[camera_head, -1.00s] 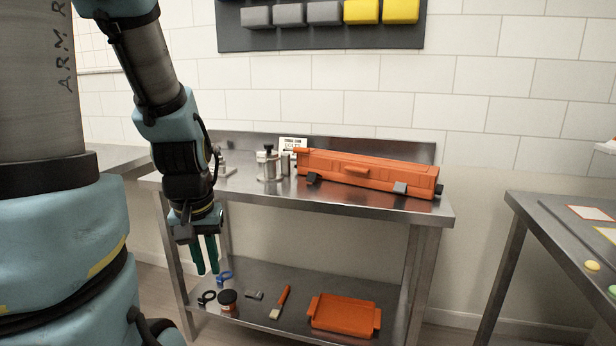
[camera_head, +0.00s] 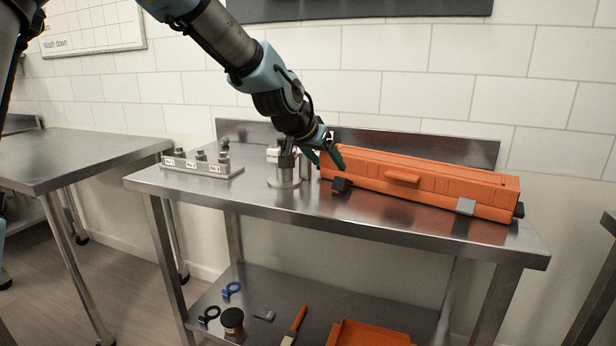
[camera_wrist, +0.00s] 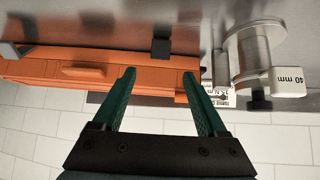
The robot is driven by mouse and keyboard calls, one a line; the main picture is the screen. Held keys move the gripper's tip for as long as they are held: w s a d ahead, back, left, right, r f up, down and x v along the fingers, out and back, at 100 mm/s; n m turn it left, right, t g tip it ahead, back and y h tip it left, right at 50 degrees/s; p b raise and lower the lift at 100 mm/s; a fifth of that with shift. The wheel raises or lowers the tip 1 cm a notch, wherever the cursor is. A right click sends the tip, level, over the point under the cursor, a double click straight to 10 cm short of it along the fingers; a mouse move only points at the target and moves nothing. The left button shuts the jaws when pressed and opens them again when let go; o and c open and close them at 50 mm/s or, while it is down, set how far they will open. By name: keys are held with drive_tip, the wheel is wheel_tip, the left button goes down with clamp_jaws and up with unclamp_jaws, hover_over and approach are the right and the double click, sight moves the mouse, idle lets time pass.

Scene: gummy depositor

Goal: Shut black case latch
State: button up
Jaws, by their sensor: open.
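A long orange case (camera_head: 420,183) lies closed-looking on the steel table; it also shows in the wrist view (camera_wrist: 60,66). Its black latch (camera_head: 341,186) is at the left end of the front side and sticks out from the case near the tabletop. The black latch shows in the wrist view (camera_wrist: 161,48) beyond the fingertips, between their lines. My gripper (camera_head: 323,160) has two green fingers, open and empty, at the left end of the case. The wrist view shows the open fingers (camera_wrist: 159,76) over the case; I cannot tell whether they touch it.
A grey latch (camera_head: 466,206) sits on the case's right front. A metal cylinder stand (camera_head: 284,172) is close left of my gripper, with a "40 mm" block (camera_wrist: 288,82). A weight rack (camera_head: 203,165) stands farther left. The table front (camera_head: 300,212) is clear.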

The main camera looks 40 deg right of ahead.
sight(340, 179)
drive_tip(key=p+x, duration=0.1)
drive_tip(key=x, duration=0.9)
drive_tip(key=shift+w+d+f+p, duration=0.15)
drive_tip(key=shift+d+f+p, duration=0.1)
drive_tip(key=shift+p, duration=0.15)
clamp_jaws()
